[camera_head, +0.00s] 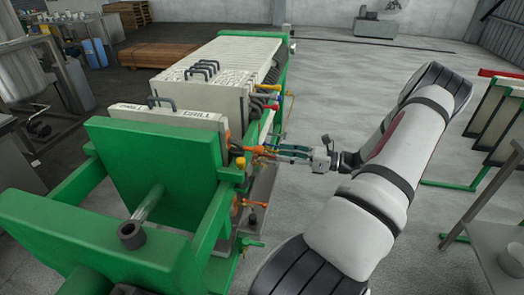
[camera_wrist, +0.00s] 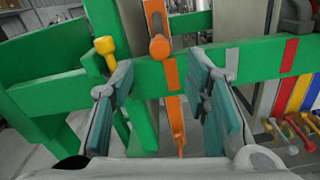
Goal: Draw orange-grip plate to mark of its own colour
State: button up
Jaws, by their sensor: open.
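In the wrist view an orange strip, the edge of the orange-grip plate (camera_wrist: 155,18), runs up and down between my fingers, with an orange knob-like grip (camera_wrist: 159,47) on it. An orange patch (camera_wrist: 171,75) shows on the green rail just under the grip; I cannot tell whether it is a mark or part of the plate. My gripper (camera_wrist: 163,75) is open, with teal pads on both sides of the orange strip and apart from it. In the head view my gripper (camera_head: 275,153) reaches left to the side of the press, near orange parts that are too small to tell apart.
The green rail (camera_wrist: 258,62) carries a grey mark (camera_wrist: 232,62) and a red mark (camera_wrist: 289,55). Several coloured grips (camera_wrist: 290,130) lie at right. The pale plate stack (camera_head: 215,85) stands behind; open floor (camera_head: 340,100) lies right of it.

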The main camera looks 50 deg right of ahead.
aim_at(261, 151)
jog(key=x, duration=0.8)
grip_shut()
